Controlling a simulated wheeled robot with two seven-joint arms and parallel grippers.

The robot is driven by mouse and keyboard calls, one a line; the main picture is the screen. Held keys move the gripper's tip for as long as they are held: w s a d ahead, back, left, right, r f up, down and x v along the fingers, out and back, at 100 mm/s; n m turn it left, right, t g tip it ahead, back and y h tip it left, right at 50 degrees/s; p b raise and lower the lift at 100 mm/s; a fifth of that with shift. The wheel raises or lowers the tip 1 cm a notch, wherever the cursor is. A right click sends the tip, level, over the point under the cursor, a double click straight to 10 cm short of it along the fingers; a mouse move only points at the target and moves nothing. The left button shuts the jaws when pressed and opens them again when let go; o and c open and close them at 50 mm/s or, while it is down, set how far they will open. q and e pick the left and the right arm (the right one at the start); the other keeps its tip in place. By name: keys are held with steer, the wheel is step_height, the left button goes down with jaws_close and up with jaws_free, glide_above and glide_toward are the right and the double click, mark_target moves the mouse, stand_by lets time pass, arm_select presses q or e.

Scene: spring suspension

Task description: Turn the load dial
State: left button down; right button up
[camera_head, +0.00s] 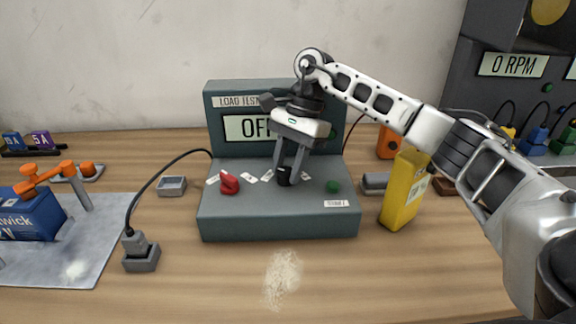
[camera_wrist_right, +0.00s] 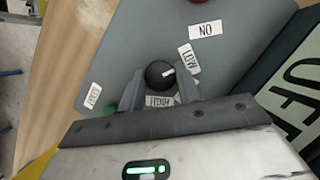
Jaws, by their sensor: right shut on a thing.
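The load tester (camera_head: 230,215) is a dark teal box on the wooden table, with a display (camera_head: 240,128) whose visible letters start "OF". Its black load dial (camera_head: 284,177) is on the flat deck. My right gripper (camera_head: 287,172) reaches down from above and is shut on the dial. In the right wrist view the dial (camera_wrist_right: 154,72) sits between the two fingers (camera_wrist_right: 160,82). Its white pointer mark aims right, roughly toward the LOW label (camera_wrist_right: 188,58); the HIGH label (camera_wrist_right: 159,101) lies below it. My left gripper is not in view.
A red knob (camera_head: 229,184) and a green START button (camera_head: 333,186) flank the dial. A yellow box (camera_head: 402,190) stands close on the right, under my right arm. A cable runs to a grey plug block (camera_head: 141,258) on the left.

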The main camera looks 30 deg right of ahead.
mark_target(288, 171)
stand_by(0.3)
steer(key=o, duration=1)
steer(key=shift+c, duration=0.2)
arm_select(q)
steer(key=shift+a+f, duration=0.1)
arm_select(e)
steer(key=shift+r, duration=0.5)
steer(key=r, duration=0.2)
steer(key=r+b, duration=0.1)
steer(key=shift+s+a, duration=0.15)
steer(key=shift+s, duration=0.1)
arm_select(q)
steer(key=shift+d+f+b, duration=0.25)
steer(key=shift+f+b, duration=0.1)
steer(key=shift+b, duration=0.55)
arm_select(e)
steer(key=s+a+r, duration=0.7)
steer(key=s+r, duration=0.2)
steer(key=s, duration=0.2)
steer(key=shift+s, duration=0.2)
steer(key=shift+r, duration=0.1)
